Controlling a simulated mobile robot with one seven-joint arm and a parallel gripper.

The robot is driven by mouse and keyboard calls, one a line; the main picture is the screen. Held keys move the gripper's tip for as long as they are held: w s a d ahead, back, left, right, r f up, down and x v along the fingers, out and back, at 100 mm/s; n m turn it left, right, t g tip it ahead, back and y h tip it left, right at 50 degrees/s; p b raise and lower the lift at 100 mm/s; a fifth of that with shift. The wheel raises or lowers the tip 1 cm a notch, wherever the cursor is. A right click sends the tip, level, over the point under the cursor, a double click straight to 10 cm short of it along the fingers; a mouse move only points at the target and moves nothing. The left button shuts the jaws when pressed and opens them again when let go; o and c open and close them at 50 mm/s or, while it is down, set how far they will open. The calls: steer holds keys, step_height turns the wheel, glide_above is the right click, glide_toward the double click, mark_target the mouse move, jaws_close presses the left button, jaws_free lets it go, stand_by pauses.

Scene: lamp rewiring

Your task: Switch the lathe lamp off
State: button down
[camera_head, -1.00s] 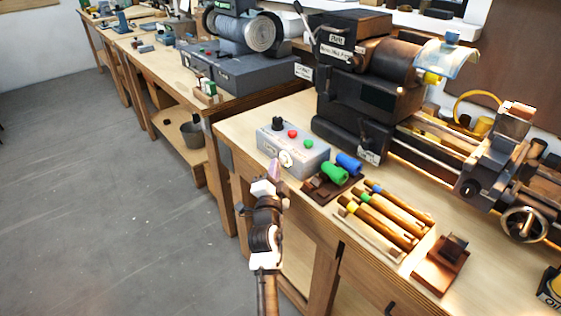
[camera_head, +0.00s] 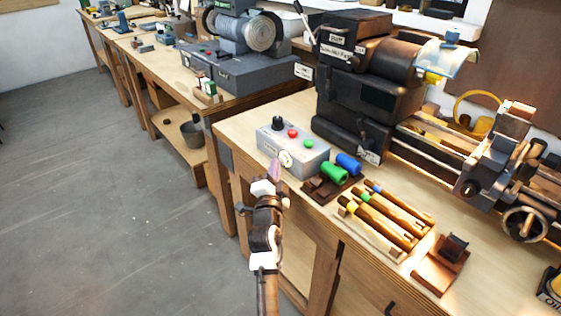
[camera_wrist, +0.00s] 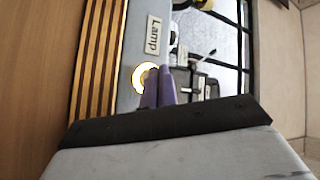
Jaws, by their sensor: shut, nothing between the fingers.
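A grey control box (camera_head: 312,160) sits on the bench at the near left of the lathe. Its top has a black knob, a red button and a green button. On its front face is a round pale switch (camera_head: 286,159). In the wrist view the switch (camera_wrist: 138,80) shows as a bright white and yellow ring beside a "Lamp" label (camera_wrist: 153,36). My gripper (camera_head: 274,168) is shut and empty, its purple fingertips at the switch. In the wrist view the fingers (camera_wrist: 159,86) cover part of the ring; I cannot tell whether they touch it.
A tray of wooden-handled tools (camera_head: 385,215) lies nearer. The lathe (camera_head: 370,90) fills the back of the bench. The floor (camera_head: 110,210) left of the bench is clear.

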steer(key=shift+w+d, duration=0.1)
steer(key=shift+d, duration=0.05)
stand_by(0.4)
steer(key=shift+w+d, duration=0.2)
steer(key=shift+d, duration=0.05)
steer(key=shift+s+a+f+b, duration=0.1)
steer(key=shift+a+b, duration=0.05)
steer(key=shift+b, duration=0.2)
steer(key=shift+s+a+b, duration=0.2)
steer(key=shift+b, duration=0.15)
steer(key=shift+a, duration=0.1)
steer(key=s+a+b, duration=0.2)
steer(key=a+b, duration=0.1)
steer(key=s+a+b, duration=0.1)
steer(key=b, duration=0.1)
steer(key=shift+s+a, duration=0.25)
steer(key=shift+a, duration=0.1)
